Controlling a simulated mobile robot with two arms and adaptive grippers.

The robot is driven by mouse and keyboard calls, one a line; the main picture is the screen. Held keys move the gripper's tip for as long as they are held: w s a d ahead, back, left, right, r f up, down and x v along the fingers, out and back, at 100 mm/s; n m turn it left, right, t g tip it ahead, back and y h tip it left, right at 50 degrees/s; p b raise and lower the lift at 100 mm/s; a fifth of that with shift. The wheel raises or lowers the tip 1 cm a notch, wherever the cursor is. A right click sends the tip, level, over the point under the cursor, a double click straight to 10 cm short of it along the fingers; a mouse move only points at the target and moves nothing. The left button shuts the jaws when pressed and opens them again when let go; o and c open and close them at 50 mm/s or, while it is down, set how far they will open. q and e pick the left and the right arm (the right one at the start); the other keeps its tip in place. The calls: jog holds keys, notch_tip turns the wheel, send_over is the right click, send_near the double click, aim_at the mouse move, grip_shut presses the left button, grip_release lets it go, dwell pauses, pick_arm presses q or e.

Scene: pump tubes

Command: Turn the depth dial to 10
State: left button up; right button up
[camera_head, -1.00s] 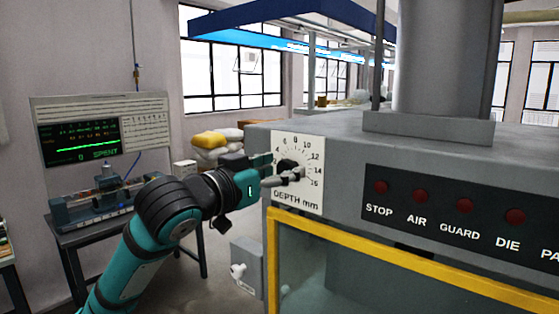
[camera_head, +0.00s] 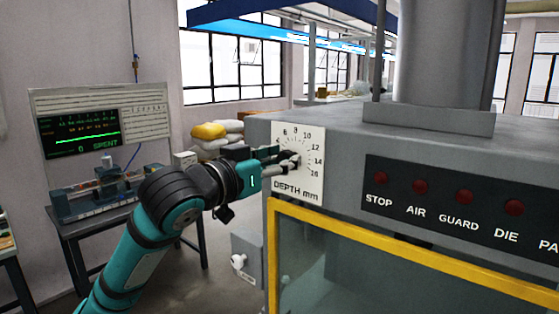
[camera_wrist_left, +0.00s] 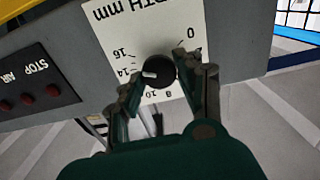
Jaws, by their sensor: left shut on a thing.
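The depth dial's white plate (camera_head: 311,185), marked DEPTH mm, is on the left end of the grey machine front. In the head view its knob is mostly hidden behind my left gripper (camera_head: 287,157). In the left wrist view the plate (camera_wrist_left: 112,25) appears upside down. The round black knob (camera_wrist_left: 159,70) has a white pointer mark, which points roughly toward 14. My left gripper (camera_wrist_left: 163,77) has its fingers on both sides of the knob and is shut on it. My right gripper is in neither view.
A dark panel with red buttons (camera_head: 464,196) is to the right of the dial. A yellow-framed window (camera_head: 400,252) lies below. A grey box with a white knob (camera_head: 247,262) is at the lower left. A bench with a display (camera_head: 80,140) stands farther left.

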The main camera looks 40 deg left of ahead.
pick_arm(q)
jog(key=n+p, duration=0.2)
jog(key=n, duration=0.3)
jog(key=shift+r+n, duration=0.1)
jog(key=shift+n, duration=0.2)
jog(key=n+p, duration=0.3)
jog(key=n, duration=0.2)
jog(key=shift+a+n, duration=0.1)
jog(key=shift+n, duration=0.2)
jog(key=shift+f+n+p, duration=0.15)
jog(key=shift+n+p, duration=0.1)
jog(key=shift+n, duration=1.1)
jog(key=shift+f+n+p, duration=0.1)
jog(key=shift+n+p, duration=0.1)
jog(key=shift+n, duration=1.15)
jog(key=o, duration=1.1)
jog(key=shift+a, duration=0.1)
